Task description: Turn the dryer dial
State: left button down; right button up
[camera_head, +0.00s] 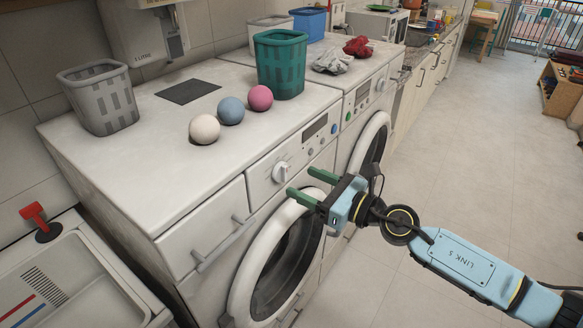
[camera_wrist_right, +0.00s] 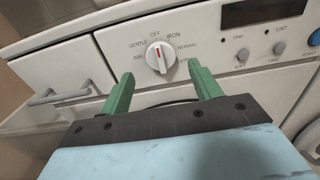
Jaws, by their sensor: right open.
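The dryer dial (camera_head: 280,172) is a white round knob on the front panel of the near machine (camera_head: 170,210). In the right wrist view the dial (camera_wrist_right: 160,56) carries a red mark near its top, with words such as OFF, GENTLE, IRON and NORMAL around it. My right gripper (camera_head: 308,185) has green fingers and is open in front of the panel, to the right of and slightly below the dial. In the right wrist view the open fingers (camera_wrist_right: 160,86) point toward the dial, which shows between and beyond their tips, apart from them. My left gripper is not in view.
White, blue and pink balls (camera_head: 231,110) sit on the machine top, with a green basket (camera_head: 281,65) and a grey basket (camera_head: 100,97). A drawer handle (camera_head: 224,243) juts out left of the dial. The round door (camera_head: 277,260) is below.

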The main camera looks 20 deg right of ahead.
aim_at(287, 175)
jog(key=shift+p+x, duration=0.3)
jog(key=shift+x, duration=2.1)
jog(key=c, duration=1)
